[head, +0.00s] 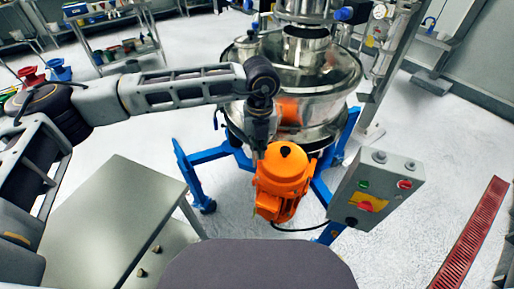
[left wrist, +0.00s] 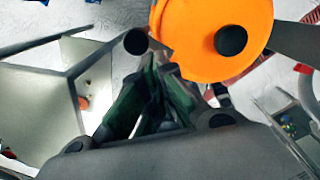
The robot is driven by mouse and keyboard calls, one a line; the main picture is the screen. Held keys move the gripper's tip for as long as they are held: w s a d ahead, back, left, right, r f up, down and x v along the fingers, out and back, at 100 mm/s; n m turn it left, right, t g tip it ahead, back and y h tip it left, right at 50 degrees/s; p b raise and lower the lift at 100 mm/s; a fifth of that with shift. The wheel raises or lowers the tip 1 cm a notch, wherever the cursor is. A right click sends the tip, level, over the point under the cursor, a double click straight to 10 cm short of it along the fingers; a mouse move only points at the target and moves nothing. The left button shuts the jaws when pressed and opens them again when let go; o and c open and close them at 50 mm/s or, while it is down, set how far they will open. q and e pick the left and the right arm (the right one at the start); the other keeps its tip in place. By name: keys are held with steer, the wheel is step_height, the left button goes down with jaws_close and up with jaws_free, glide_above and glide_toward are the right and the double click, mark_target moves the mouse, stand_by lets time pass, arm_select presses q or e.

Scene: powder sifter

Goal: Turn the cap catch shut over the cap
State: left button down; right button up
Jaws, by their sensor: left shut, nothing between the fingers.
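The powder sifter (head: 330,75) is a round steel vessel on a blue frame. On its lid stand an open-looking steel port (head: 305,45) and a smaller round fitting (head: 246,40) at the left. I cannot tell which part is the cap, and the cap catch is not clearly visible; my left arm covers part of the vessel's left front. My left gripper (head: 259,153) points down in front of the vessel, just above the orange motor (head: 280,185). In the left wrist view its green-padded fingers (left wrist: 152,105) are shut and empty, with the orange motor (left wrist: 205,40) beyond them. My right gripper is out of view.
A grey control box (head: 375,190) with buttons stands right of the motor. A steel table (head: 105,215) is at the lower left. Blue frame legs (head: 200,160) spread across the floor. Shelves (head: 115,45) stand at the back left. The floor at right is clear around a red grate (head: 470,235).

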arm_select(q)
steer(key=shift+r+p, duration=0.35)
steer(key=shift+r, duration=0.95)
steer(key=shift+r, duration=0.1)
